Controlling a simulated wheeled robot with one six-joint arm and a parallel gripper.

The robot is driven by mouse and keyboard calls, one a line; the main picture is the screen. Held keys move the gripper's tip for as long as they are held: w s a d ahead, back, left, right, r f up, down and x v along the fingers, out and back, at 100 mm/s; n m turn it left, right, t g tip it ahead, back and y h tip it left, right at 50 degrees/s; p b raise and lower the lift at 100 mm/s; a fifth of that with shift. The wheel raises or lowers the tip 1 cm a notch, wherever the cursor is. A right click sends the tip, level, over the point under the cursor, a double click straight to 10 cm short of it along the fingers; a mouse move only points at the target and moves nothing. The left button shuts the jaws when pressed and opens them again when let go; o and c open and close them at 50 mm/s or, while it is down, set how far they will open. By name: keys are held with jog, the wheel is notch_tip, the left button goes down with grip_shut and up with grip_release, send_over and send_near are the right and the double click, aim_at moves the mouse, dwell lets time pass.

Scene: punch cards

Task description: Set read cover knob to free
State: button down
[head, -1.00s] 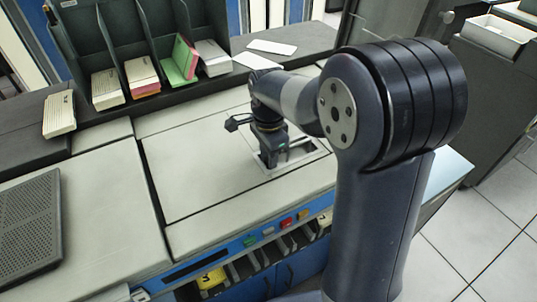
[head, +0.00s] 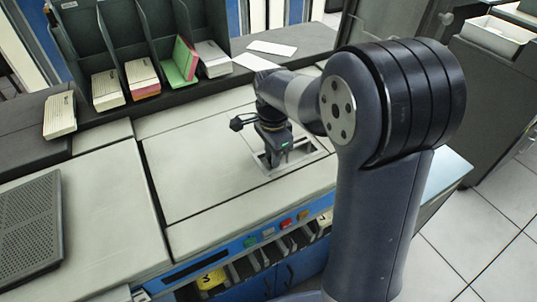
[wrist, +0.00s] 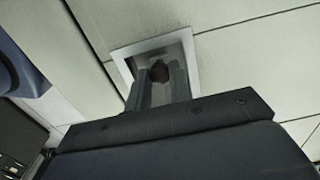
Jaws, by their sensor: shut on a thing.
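The read cover knob (wrist: 159,72) shows in the wrist view as a dark round knob in a recess with a pale square frame (wrist: 187,46). My gripper (wrist: 159,82) points down into the recess, with its two fingers on either side of the knob, shut on it. In the head view my gripper (head: 272,160) reaches into the same framed opening (head: 313,152) on the machine's pale top. The knob is hidden there behind my gripper. Any marking for its setting cannot be seen.
A dark rack (head: 110,45) with several card decks stands behind the machine. Loose white cards (head: 272,47) lie on the back ledge. Coloured buttons (head: 285,224) line the blue front edge. A perforated dark panel (head: 30,225) lies at left. The pale top around the recess is clear.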

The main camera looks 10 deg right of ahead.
jog(key=shift+w+d+r, duration=0.1)
jog(key=shift+w+d, duration=0.1)
jog(key=shift+d, duration=0.25)
jog(key=c, duration=1.5)
grip_release()
notch_tip(320, 180, up, 11)
jog(key=shift+f+p, duration=0.15)
jog(key=shift+p, duration=0.15)
jog(key=shift+f, duration=0.15)
